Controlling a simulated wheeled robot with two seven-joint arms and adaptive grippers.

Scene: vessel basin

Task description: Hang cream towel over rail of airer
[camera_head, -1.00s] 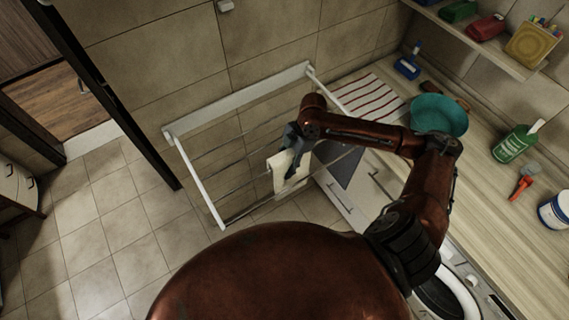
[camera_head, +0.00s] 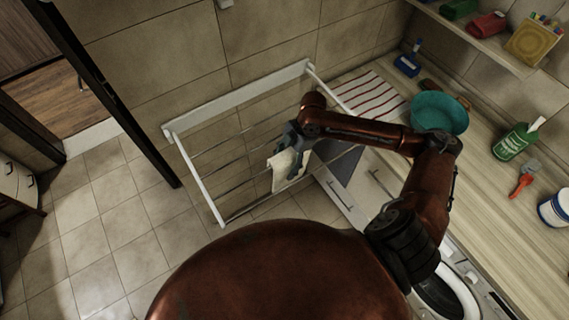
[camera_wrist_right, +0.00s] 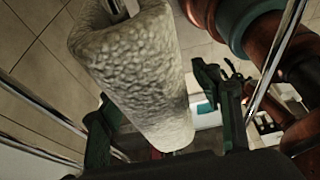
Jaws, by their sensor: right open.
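The cream towel (camera_head: 281,172) hangs at the right part of the wall-mounted airer (camera_head: 205,186), which has a white frame and thin metal rails. In the right wrist view the towel (camera_wrist_right: 145,75) looks folded over a thin rail, its lower end between my fingers. My right gripper (camera_head: 296,163) is at the towel in the head view. Its dark fingers (camera_wrist_right: 158,128) stand apart on either side of the cloth in the wrist view, with a gap at the right finger. The far side of the towel is hidden. My left gripper is not in view.
Airer rails (camera_wrist_right: 268,75) pass close beside my right gripper. A counter on the right holds a striped cloth (camera_head: 368,98), a teal basin (camera_head: 440,112) and a green bottle (camera_head: 514,142). The tiled floor (camera_head: 100,225) at left is clear.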

